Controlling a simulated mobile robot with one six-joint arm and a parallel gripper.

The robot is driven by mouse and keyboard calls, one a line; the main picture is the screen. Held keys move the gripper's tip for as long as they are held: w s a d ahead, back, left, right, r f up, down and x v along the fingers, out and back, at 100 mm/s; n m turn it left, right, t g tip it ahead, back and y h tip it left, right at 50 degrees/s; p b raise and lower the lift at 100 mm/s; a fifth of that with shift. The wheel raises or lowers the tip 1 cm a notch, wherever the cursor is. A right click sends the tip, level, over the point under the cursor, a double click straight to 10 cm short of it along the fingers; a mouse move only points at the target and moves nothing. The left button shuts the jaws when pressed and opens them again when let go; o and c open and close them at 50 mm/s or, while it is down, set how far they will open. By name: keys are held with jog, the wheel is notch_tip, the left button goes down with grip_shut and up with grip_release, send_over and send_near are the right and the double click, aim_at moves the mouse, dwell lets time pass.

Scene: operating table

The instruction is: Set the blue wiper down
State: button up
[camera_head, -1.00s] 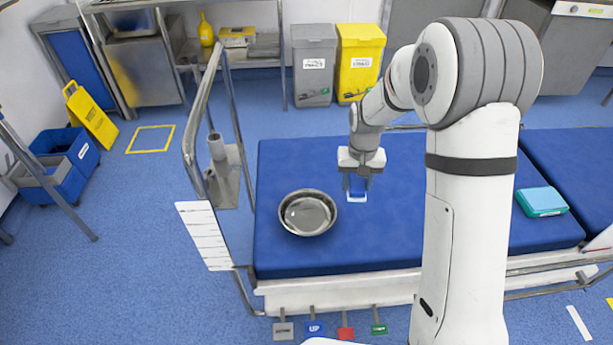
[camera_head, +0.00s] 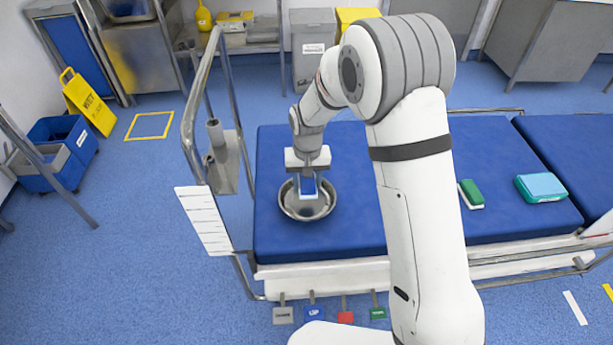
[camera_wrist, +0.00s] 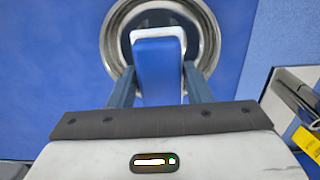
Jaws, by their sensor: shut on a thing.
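The blue wiper (camera_head: 307,188) is held in my gripper (camera_head: 308,192). In the wrist view the wiper (camera_wrist: 158,70) is a blue block with a white edge at its far end, between the two fingers of my gripper (camera_wrist: 160,85). The round steel bowl (camera_head: 325,207) lies on the blue operating table (camera_head: 370,225). In the wrist view the bowl's rim (camera_wrist: 209,30) surrounds the far part of the wiper. The wiper is over the bowl; I cannot tell whether it touches the bowl's bottom.
A green block with a white base (camera_head: 472,194) and a teal-topped box (camera_head: 541,187) lie on the table to the right of my arm. A metal rail (camera_head: 190,120) stands at the table's left end. The table between bowl and rail is clear.

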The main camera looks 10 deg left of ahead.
jog(key=b, duration=0.4)
send_over(307, 206)
jog(key=shift+w+f, duration=0.1)
jog(key=shift+f, duration=3.1)
jog(key=o, duration=1)
jog(key=shift+o, duration=0.2)
notch_tip(307, 206, up, 7)
jog(key=p, duration=0.5)
jog(key=shift+r, duration=0.15)
